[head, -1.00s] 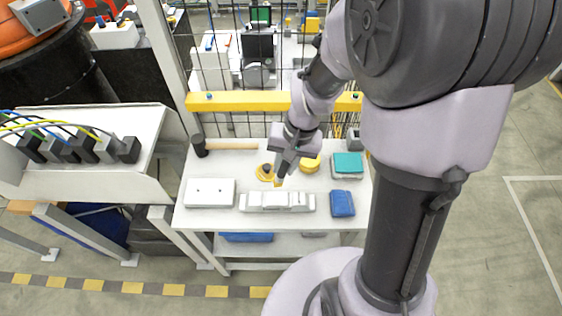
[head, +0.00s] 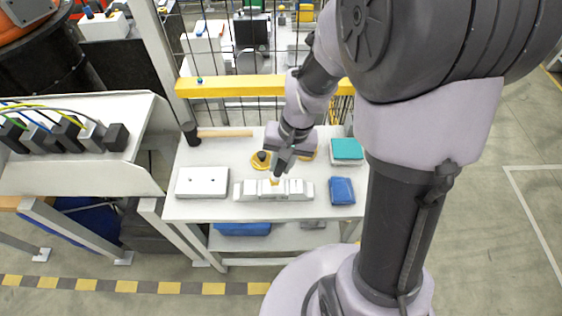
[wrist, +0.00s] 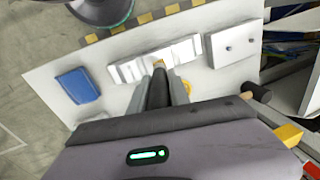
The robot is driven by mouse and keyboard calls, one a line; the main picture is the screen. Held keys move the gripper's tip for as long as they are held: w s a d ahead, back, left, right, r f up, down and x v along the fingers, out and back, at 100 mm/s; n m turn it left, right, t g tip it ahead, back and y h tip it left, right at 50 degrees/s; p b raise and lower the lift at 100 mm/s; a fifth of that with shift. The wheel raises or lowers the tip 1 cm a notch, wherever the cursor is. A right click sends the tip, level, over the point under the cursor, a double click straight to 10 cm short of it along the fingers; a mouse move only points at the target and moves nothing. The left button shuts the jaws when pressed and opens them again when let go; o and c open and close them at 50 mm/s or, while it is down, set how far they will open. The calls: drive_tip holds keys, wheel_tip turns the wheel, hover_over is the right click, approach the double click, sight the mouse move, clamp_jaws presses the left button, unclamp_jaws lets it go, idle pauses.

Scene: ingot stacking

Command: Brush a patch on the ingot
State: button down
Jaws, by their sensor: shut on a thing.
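The ingot (head: 246,190) is a pale silver-white ribbed bar lying lengthwise near the front middle of the white table. It also shows in the wrist view (wrist: 184,52). My gripper (head: 277,172) points down just over the middle of the ingot, its fingers shut on a slim brush. The fingers also show in the wrist view (wrist: 166,88). The brush's tan tip (wrist: 159,64) is at the ingot's middle section. I cannot tell whether the bristles touch the surface. The brush handle is mostly hidden between the fingers.
A white block with two dark dots (head: 202,182) lies left of the ingot; a blue pad (head: 342,191) lies right. A teal-topped block (head: 347,150) is behind the pad. A hammer (head: 222,134) lies at the back left. A yellow rail (head: 230,86) and mesh fence stand behind the table.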

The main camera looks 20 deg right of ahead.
drive_tip(key=shift+f+b, duration=0.7)
drive_tip(key=shift+b, duration=0.05)
idle(0.6)
drive_tip(key=c, duration=1.8)
unclamp_jaws()
clamp_jaws()
drive_tip(key=shift+a, duration=0.1)
drive_tip(key=shift+w+a+f, duration=0.1)
drive_tip(key=shift+w+a, duration=0.15)
drive_tip(key=shift+a, duration=0.6)
drive_tip(key=shift+w+a+f, duration=0.1)
drive_tip(key=shift+w+a, duration=0.15)
drive_tip(key=shift+a, duration=0.55)
